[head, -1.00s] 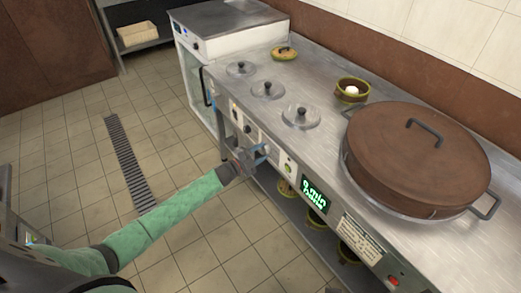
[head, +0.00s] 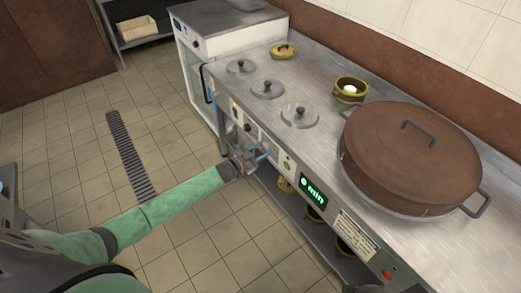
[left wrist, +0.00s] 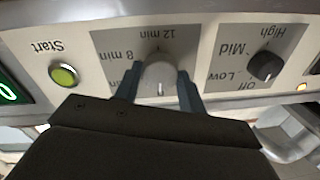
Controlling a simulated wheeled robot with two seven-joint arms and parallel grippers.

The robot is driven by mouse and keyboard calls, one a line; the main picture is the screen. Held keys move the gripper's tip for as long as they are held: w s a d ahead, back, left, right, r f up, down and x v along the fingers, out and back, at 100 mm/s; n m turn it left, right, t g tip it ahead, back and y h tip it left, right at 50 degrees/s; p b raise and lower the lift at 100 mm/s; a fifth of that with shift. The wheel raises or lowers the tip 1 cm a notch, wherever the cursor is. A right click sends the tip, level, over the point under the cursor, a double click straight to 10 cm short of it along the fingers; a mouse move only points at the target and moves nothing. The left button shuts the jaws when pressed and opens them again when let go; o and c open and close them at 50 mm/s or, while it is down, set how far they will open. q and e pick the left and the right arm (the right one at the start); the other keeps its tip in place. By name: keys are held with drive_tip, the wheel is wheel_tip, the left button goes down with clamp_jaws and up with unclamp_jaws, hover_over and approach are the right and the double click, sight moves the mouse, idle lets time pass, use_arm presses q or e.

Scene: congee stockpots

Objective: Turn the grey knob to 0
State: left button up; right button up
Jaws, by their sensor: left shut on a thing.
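The grey knob (left wrist: 159,76) sits on a dial plate marked 8 min and 12 min, upside down in the left wrist view. Its light pointer line faces the bottom of that picture, away from the 12 min mark; my gripper hides the label there. My left gripper (left wrist: 160,86) is shut on the knob, one finger on each side. In the head view my left gripper (head: 262,153) is at the counter's front panel. The green display (head: 313,193) reads 0 min. My right gripper is not in view.
A black knob (left wrist: 265,66) marked Off, Low, Mid and High and a green Start button (left wrist: 64,75) flank the grey knob. A large brown-lidded pot (head: 412,155) and several small round lids (head: 267,88) are on the counter. The floor in front is clear.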

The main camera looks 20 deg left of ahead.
use_arm(q)
drive_tip(key=shift+f+n, duration=0.1)
drive_tip(key=shift+n, duration=0.3)
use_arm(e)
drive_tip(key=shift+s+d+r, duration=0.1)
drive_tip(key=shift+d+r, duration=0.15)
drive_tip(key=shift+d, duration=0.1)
use_arm(q)
drive_tip(key=o, duration=1)
drive_tip(key=b+v, duration=0.1)
drive_tip(key=v, duration=0.6)
drive_tip(key=shift+s+a, duration=0.25)
drive_tip(key=shift+s, duration=0.1)
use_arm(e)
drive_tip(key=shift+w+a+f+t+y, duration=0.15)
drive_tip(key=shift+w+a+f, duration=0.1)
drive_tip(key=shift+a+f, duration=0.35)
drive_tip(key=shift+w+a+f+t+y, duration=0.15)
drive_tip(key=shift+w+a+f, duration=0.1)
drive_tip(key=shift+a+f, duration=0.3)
